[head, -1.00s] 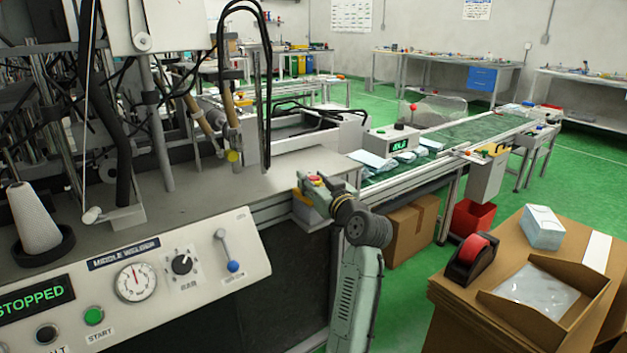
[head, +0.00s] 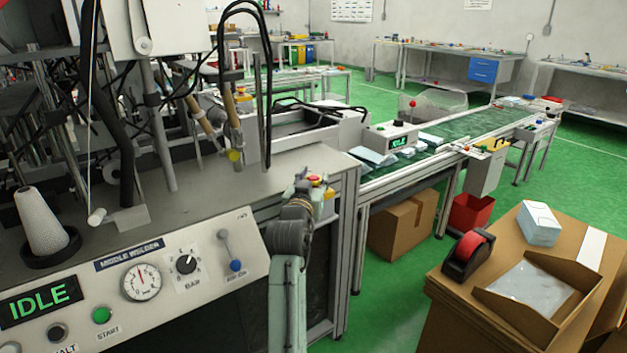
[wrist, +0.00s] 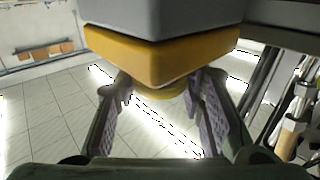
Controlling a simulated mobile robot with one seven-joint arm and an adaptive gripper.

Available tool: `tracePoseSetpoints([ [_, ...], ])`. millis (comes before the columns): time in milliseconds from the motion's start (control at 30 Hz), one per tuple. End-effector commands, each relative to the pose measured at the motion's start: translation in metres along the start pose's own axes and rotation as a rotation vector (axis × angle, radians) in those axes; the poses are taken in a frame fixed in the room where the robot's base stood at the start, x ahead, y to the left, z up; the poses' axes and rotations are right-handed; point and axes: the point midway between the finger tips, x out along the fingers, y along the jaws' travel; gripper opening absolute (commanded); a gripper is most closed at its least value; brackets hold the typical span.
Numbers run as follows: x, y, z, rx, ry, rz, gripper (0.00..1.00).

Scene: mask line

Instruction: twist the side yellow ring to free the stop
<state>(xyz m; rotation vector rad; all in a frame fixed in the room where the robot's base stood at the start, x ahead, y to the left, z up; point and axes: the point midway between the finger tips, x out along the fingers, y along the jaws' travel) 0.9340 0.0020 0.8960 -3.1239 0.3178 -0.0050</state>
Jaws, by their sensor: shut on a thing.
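The ring shows below the larger yellow box (wrist: 160,60), with a grey block behind. The ring's underside and the finger contact are partly hidden. The machine's display (head: 40,303) reads IDLE.
The control panel with a gauge (head: 141,282), a knob and a blue-tipped lever (head: 235,265) is left of my arm. A conveyor (head: 430,160) runs behind. Cardboard boxes with a tape dispenser (head: 468,256) stand at the right.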

Motion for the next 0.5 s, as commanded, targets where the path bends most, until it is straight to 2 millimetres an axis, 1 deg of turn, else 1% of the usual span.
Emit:
tracePoseSetpoints([
  [33,-0.0002,-0.0021,0.0027,-0.001,-0.002,0.018,0.08],
  [200,0.0002,-0.0014,0.0032,-0.001,-0.004,0.070,0.08],
  [500,0.0003,-0.0003,0.0026,-0.002,-0.006,0.095,0.08],
])
